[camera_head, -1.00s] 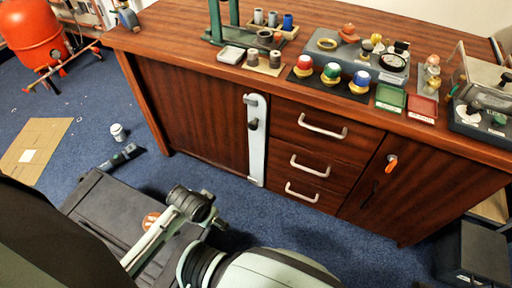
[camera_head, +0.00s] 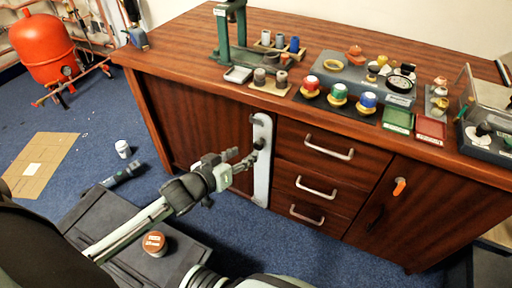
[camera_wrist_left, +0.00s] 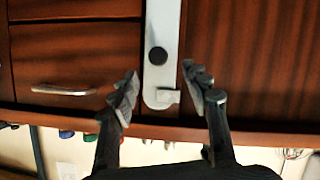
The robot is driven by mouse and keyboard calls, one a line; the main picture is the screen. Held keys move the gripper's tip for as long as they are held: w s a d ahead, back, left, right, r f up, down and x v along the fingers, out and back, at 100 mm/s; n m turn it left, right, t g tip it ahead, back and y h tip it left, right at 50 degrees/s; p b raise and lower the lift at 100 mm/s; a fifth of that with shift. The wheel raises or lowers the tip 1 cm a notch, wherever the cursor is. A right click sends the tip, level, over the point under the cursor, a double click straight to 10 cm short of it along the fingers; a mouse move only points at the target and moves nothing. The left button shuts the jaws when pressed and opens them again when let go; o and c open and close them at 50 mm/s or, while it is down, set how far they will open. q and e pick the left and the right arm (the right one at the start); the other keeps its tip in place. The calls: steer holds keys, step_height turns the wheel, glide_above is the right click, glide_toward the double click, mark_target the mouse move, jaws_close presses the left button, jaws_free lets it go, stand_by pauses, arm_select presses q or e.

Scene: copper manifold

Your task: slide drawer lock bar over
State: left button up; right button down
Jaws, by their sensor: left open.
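The drawer lock bar (camera_head: 262,185) is a pale upright strip on the cabinet front, left of the drawers. It has a black knob (camera_head: 259,144) and a small bracket near one end. My left gripper (camera_head: 246,160) is open in front of the bar, its fingers pointing at it near the knob. In the left wrist view, the bar (camera_wrist_left: 164,25) and its black knob (camera_wrist_left: 158,56) show between the two spread fingers of the gripper (camera_wrist_left: 160,74), which hold nothing. Whether the fingers touch the bar cannot be told.
Three drawers with pale handles (camera_head: 316,187) are right of the bar. The wooden top (camera_head: 185,45) carries a green press, several coloured knobs and trays. A white cup (camera_head: 123,149) stands on the blue floor.

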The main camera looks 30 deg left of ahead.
mark_target(257, 146)
arm_select(q)
steer(key=x, duration=0.7)
steer(key=shift+r+b, duration=0.1)
steer(key=shift+b, duration=0.25)
steer(key=shift+w, duration=0.2)
steer(key=shift+w+d, duration=0.1)
arm_select(e)
steer(key=shift+v, duration=1.05)
arm_select(q)
steer(key=shift+c, duration=0.4)
arm_select(e)
steer(key=shift+d, duration=0.2)
arm_select(q)
jaws_close()
arm_select(e)
steer(key=shift+w+f, duration=0.1)
